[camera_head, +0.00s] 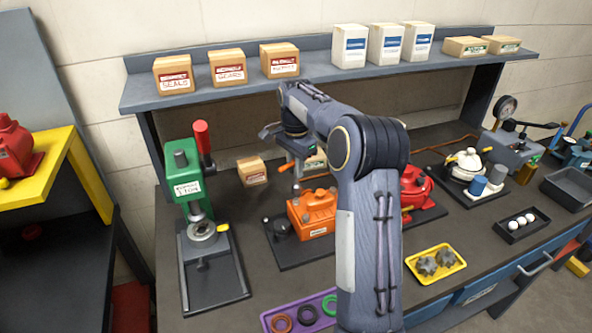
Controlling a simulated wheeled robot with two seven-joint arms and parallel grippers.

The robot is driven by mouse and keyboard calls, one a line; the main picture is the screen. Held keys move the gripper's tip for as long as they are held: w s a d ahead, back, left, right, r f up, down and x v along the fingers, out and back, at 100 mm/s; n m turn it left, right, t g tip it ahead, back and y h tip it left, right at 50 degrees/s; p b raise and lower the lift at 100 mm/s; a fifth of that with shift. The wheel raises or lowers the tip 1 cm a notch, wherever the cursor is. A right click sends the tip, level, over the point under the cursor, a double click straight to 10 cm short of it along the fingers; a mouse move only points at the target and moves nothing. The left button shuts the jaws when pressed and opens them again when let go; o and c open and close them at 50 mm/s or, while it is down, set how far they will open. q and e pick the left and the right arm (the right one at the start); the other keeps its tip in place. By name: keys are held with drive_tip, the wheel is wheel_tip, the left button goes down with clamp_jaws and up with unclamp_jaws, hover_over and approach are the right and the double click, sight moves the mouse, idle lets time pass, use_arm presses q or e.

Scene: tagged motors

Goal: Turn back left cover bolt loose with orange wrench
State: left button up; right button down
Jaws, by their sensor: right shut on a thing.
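My right arm reaches in from the bottom centre and bends over the bench, with its gripper (300,162) pointing down above the back of the orange gearbox-like unit (314,214). The gripper is shut on the orange wrench (285,167), whose orange ends show on either side of the fingers. The orange unit sits on a dark base plate with a black round part to its left. The cover bolts are too small to make out, and the back of the unit is partly behind the wrench and gripper. I cannot tell whether the wrench touches a bolt. My left gripper is out of view.
A green press (187,182) stands on the left. A red motor (412,190) is partly behind my arm. A yellow tray (461,265) with gears and a purple tray (312,327) with rings lie in front. A small box (251,171) stands behind; a loaded shelf (205,93) hangs above.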

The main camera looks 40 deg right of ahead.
sight(296, 184)
drive_tip(key=shift+f+m+b, duration=0.45)
drive_tip(key=shift+m+b, duration=0.05)
drive_tip(key=shift+m, duration=0.6)
drive_tip(key=shift+r+m+p, duration=0.45)
drive_tip(key=shift+m+p, duration=0.45)
drive_tip(key=shift+p, duration=0.1)
drive_tip(key=m, duration=0.2)
drive_tip(key=m+p, duration=0.1)
drive_tip(key=m, duration=0.1)
drive_tip(key=m+p, duration=0.1)
drive_tip(key=shift+f+m, duration=0.3)
drive_tip(key=shift+m, duration=0.1)
drive_tip(key=m, duration=0.1)
drive_tip(key=m+p, duration=0.1)
drive_tip(key=m, duration=0.1)
drive_tip(key=shift+w+f, duration=0.1)
drive_tip(key=shift+f, duration=0.15)
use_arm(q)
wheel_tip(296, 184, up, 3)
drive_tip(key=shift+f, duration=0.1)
use_arm(e)
drive_tip(key=m, duration=0.3)
drive_tip(key=shift+f, duration=0.3)
drive_tip(key=shift+f, duration=0.1)
use_arm(q)
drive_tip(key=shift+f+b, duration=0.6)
drive_tip(key=shift+b, duration=0.15)
use_arm(e)
drive_tip(key=shift+d+f, duration=0.1)
drive_tip(key=shift+f, duration=1)
